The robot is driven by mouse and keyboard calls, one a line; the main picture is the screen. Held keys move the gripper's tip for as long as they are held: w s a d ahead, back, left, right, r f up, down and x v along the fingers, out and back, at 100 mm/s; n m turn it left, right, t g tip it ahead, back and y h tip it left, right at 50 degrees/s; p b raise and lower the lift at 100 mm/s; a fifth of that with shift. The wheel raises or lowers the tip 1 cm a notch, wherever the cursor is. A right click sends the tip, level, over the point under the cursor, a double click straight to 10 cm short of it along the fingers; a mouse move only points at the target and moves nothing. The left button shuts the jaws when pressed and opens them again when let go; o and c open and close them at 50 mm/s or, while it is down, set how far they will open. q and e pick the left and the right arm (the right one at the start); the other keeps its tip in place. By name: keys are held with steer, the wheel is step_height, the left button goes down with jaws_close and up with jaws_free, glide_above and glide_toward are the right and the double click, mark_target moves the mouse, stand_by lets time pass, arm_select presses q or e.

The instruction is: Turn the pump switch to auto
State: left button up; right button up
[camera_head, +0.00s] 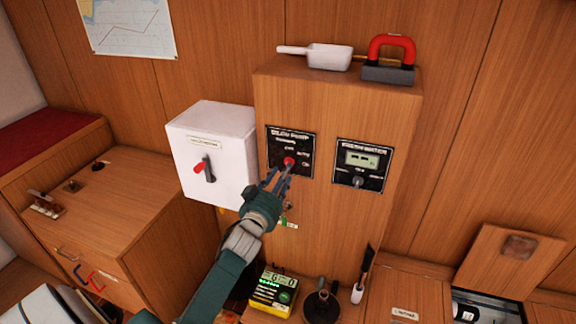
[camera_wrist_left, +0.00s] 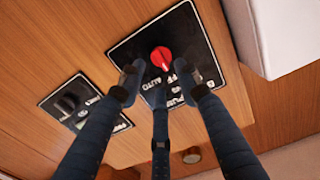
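The pump switch is a red knob (camera_head: 289,161) on a black panel (camera_head: 277,143) that seems to read "BILGE PUMP". In the left wrist view the red knob (camera_wrist_left: 161,57) shows on its black panel (camera_wrist_left: 196,48), with a pale pointer mark and "OFF" and "AUTO" lettering close by. I cannot tell exactly which label the mark faces. My left gripper (camera_head: 277,181) is just in front of the panel, below the knob. In the wrist view its fingers (camera_wrist_left: 160,86) are spread open, with the knob beyond their tips and a visible gap. My right gripper is out of view.
A white box with a red-handled switch (camera_head: 203,168) is left of the panel. A "FRESH WATER" panel (camera_head: 360,164) is to the right. A scoop (camera_head: 328,57) and a red-handled tool (camera_head: 390,58) lie on top. A yellow-green device (camera_head: 272,292) stands below.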

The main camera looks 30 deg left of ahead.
arm_select(q)
steer(key=shift+x, duration=2.15)
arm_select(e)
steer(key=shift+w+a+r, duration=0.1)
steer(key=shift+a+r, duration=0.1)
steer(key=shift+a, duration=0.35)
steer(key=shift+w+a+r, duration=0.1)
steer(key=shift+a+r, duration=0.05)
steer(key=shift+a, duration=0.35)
arm_select(q)
steer(key=shift+f, duration=0.1)
steer(key=shift+c, duration=0.5)
jaws_close()
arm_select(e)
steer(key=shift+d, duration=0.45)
